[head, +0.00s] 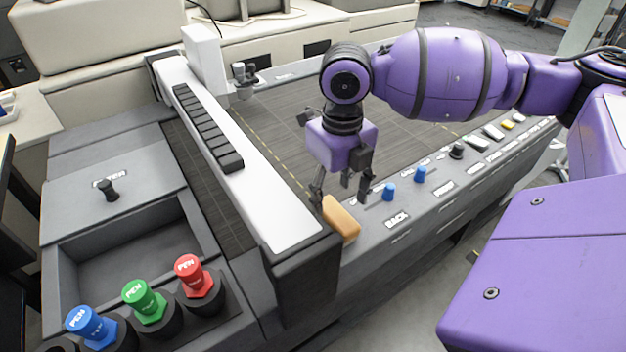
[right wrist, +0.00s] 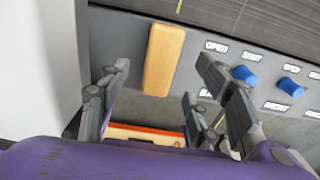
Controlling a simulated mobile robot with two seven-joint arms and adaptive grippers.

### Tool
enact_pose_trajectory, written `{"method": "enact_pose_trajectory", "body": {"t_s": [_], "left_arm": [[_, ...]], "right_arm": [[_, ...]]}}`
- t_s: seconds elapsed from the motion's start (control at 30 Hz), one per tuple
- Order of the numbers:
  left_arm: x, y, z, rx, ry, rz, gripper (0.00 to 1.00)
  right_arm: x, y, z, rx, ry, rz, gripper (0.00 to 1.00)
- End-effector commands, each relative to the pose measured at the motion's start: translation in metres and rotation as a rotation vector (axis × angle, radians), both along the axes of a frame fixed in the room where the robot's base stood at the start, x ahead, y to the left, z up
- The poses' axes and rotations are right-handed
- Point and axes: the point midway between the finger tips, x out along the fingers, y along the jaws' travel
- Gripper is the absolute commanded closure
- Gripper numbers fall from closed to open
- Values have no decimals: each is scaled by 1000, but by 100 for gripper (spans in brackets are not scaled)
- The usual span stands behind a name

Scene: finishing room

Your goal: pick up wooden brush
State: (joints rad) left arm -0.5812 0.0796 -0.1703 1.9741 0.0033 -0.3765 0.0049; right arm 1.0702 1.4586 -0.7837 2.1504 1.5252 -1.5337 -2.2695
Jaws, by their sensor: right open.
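The wooden brush (head: 341,219) is a light orange-brown block on the grey front panel of the machine, near the end of the white gantry. In the right wrist view the brush (right wrist: 163,60) lies ahead of the fingertips, a little left of the middle. My right gripper (head: 340,197) is open and points down, just above and beside the brush. I cannot tell whether a finger touches the brush. My left gripper is not in view.
Blue knobs (head: 389,191) stand on the panel just right of the brush. The white gantry (head: 245,170) rises to its left. Red (head: 193,275), green (head: 145,302) and blue (head: 91,326) pen holders stand at the lower left. The dark slatted bed (head: 290,115) behind is mostly clear.

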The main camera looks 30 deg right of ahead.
Motion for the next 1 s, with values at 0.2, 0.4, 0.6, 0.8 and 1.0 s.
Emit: {"method": "enact_pose_trajectory", "body": {"t_s": [0.2, 0.4, 0.6, 0.8, 1.0], "left_arm": [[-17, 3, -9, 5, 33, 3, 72], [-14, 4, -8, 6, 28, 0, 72], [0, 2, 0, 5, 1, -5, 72], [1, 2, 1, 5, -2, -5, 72], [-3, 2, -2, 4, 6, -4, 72]], "right_arm": [[-1, -2, -29, 0, 4, -2, 42], [-1, -1, -56, 1, 2, -1, 42], [-1, -2, -61, 0, -2, -1, 42], [-1, -2, -60, 0, -1, -1, 55], [-1, -1, -60, 0, -1, -1, 82]]}}
